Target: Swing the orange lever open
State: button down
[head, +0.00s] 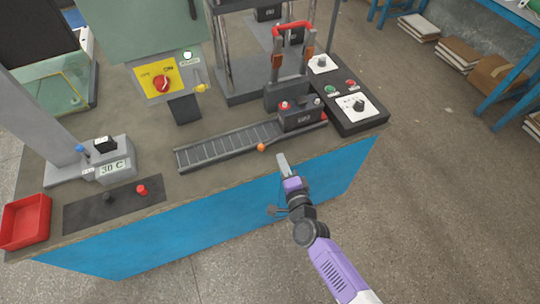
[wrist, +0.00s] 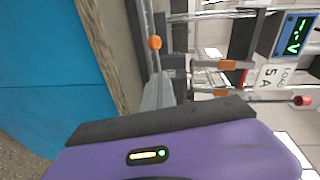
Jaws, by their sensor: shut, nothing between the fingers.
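A small orange ball knob (head: 261,147), which looks like the end of the orange lever, sits at the front edge of the roller track (head: 225,145). It also shows in the wrist view (wrist: 154,42), on the rail just beyond my fingers. The lever's arm is too small to make out. My gripper (head: 282,160) is shut and empty, at the bench's front edge, right of the knob and a little below it in the head view. In the wrist view my fingers (wrist: 158,92) point toward the knob without visibly touching it.
A black battery block (head: 300,116) stands at the track's right end, below a frame with a red bar (head: 292,27) and orange grips. A control box (head: 345,95) is to the right. A red tray (head: 26,221) lies far left.

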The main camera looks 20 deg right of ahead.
aim_at(270, 143)
jog(key=w, duration=0.1)
jog(key=w+a, duration=0.1)
jog(key=w, duration=0.1)
jog(key=w+a+f, duration=0.1)
jog(key=shift+w+a, duration=0.1)
jog(key=shift+w, duration=0.1)
jog(key=shift+a, duration=0.1)
jog(key=shift+w, duration=0.1)
